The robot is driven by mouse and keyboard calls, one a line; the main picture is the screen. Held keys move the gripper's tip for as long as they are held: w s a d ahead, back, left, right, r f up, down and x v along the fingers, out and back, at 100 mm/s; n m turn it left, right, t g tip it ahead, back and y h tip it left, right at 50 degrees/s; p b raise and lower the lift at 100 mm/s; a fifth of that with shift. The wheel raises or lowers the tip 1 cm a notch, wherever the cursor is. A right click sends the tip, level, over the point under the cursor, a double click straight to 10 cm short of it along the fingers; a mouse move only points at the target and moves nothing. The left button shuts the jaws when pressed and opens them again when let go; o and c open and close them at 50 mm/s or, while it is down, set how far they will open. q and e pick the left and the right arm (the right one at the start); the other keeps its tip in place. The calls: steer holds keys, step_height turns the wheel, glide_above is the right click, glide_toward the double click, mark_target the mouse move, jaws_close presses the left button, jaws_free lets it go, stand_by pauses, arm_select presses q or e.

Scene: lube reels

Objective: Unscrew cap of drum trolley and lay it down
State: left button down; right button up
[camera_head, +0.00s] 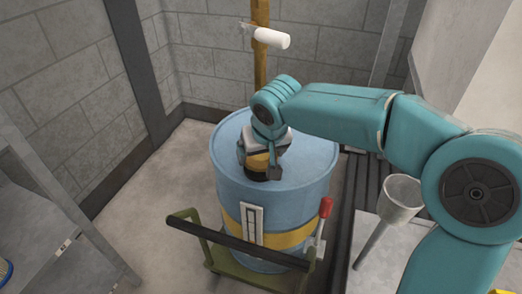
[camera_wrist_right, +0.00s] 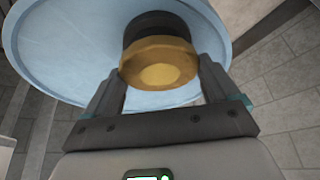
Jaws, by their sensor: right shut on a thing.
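A light blue drum (camera_head: 300,200) with a yellow band stands on a green trolley (camera_head: 222,262) in the middle of the head view. A yellow cap (camera_head: 259,162) sits on a dark neck on the drum's top. In the right wrist view the cap (camera_wrist_right: 158,62) lies between the fingers, with the black neck (camera_wrist_right: 155,25) just beyond it. My right gripper (camera_head: 262,168) is over the drum top and shut on the cap. The cap looks in line with the neck; whether it is loose I cannot tell. My left gripper is not in view.
A funnel (camera_head: 400,195) stands right of the drum on a light surface. A grey metal shelf (camera_head: 40,190) is at the left. A white cylinder (camera_head: 272,38) hangs by a wooden post behind the drum. The drum top around the cap is clear.

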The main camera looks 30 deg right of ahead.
steer(key=shift+d+r+n+y+p, duration=0.1)
steer(key=shift+r+n+y+p, duration=0.15)
steer(key=shift+n+p, duration=0.4)
steer(key=shift+f+n+y+p, duration=0.1)
steer(key=shift+n+y+p, duration=0.45)
steer(key=shift+n+p, duration=0.55)
steer(key=shift+f+n+p, duration=0.1)
steer(key=shift+n+p, duration=0.25)
steer(key=shift+n, duration=0.3)
steer(key=shift+f+y, duration=0.15)
steer(key=shift+y, duration=0.15)
steer(key=shift+d+r+n+y+p, duration=0.1)
steer(key=shift+r+n+y+p, duration=0.15)
steer(key=shift+n+p, duration=0.7)
steer(key=shift+f+n+g+y+p, duration=0.2)
steer(key=shift+n+g+y+p, duration=0.25)
steer(key=shift+n, duration=0.7)
steer(key=shift+f+n+y, duration=0.15)
steer(key=shift+n+y, duration=0.15)
steer(key=shift+n, duration=0.4)
